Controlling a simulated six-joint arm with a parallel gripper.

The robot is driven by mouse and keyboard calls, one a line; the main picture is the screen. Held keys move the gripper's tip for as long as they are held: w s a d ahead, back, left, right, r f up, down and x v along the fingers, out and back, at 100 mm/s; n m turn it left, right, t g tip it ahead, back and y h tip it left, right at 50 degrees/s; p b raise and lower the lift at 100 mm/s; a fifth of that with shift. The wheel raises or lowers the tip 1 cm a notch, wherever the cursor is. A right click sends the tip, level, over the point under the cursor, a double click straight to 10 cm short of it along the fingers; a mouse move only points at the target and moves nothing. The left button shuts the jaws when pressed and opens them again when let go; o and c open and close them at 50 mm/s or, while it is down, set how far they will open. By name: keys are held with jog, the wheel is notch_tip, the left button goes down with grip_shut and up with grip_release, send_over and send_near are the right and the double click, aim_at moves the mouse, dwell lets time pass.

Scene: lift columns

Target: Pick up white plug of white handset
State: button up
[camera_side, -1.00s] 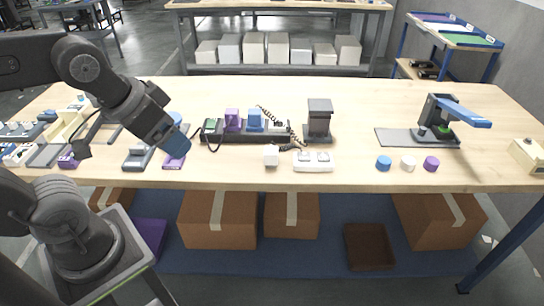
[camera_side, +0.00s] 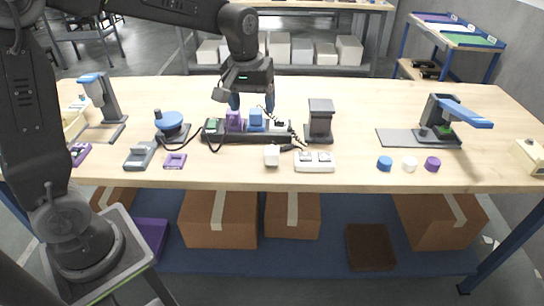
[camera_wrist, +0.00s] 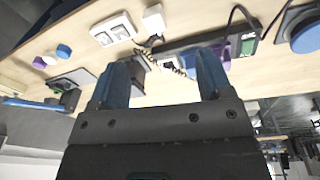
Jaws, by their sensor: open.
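The white plug (camera_side: 272,155) is a small white block on the table in front of the dark rack (camera_side: 246,139), just left of a white double socket (camera_side: 314,162). It also shows in the wrist view (camera_wrist: 153,19), near the top, with a dark cord end beside it. The white handset (camera_side: 280,126) appears to sit at the rack's right end, by a coiled black cord (camera_side: 297,138). My gripper (camera_side: 251,105) is open and empty, pointing down above the rack near the blue handset (camera_side: 255,121). Its blue fingers (camera_wrist: 162,75) show apart in the wrist view.
A purple handset (camera_side: 234,121) stands in the rack. A dark grey column (camera_side: 319,120) stands right of it. Blue, white and purple discs (camera_side: 432,164) lie farther right. A blue round piece (camera_side: 169,119) and a purple frame (camera_side: 175,160) are left. Table between column and discs is clear.

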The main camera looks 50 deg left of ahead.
jog(key=n+g, duration=0.1)
jog(key=n, duration=0.1)
send_over(272, 150)
notch_tip(272, 150, down, 6)
jog(key=f, duration=0.8)
jog(key=shift+s+a+f, duration=0.15)
jog(key=shift+a+f, duration=0.1)
jog(key=shift+f, duration=0.05)
jog(key=shift+w+d+f, duration=0.1)
jog(key=shift+f, duration=1.3)
jog(key=shift+w+d+f, duration=0.1)
jog(key=shift+f, duration=1.25)
jog(key=c, duration=1)
jog(key=shift+o, duration=0.2)
jog(key=shift+r, duration=0.1)
